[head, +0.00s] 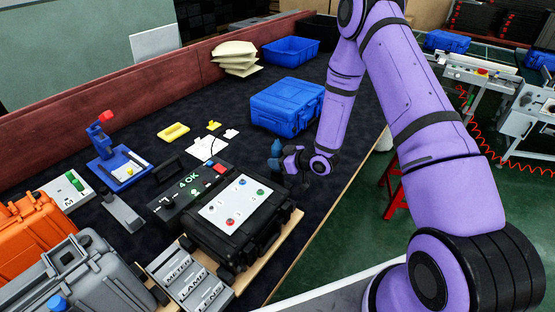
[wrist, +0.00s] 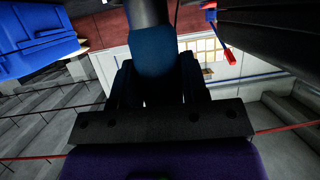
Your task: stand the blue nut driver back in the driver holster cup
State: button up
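The blue nut driver (head: 276,147) stands roughly upright beside the dark fingers of my gripper (head: 288,161), near the table's right edge. In the wrist view its blue handle (wrist: 153,50) lies between the two fingers of my gripper (wrist: 156,75), which look closed against it. A dark grey cylindrical part continues from the handle at the top of that view. I cannot tell whether this is part of the driver or something beyond it. The driver's lower end is unclear in the head view. I cannot make out the driver holster cup in either view.
Label blocks (head: 190,281) stand in front.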

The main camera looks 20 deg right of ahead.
jog(key=o, duration=1)
jog(key=v, duration=1)
jog(key=shift+s+d+r, duration=0.2)
jog(key=shift+s+d, duration=0.05)
jog(key=shift+d, duration=0.05)
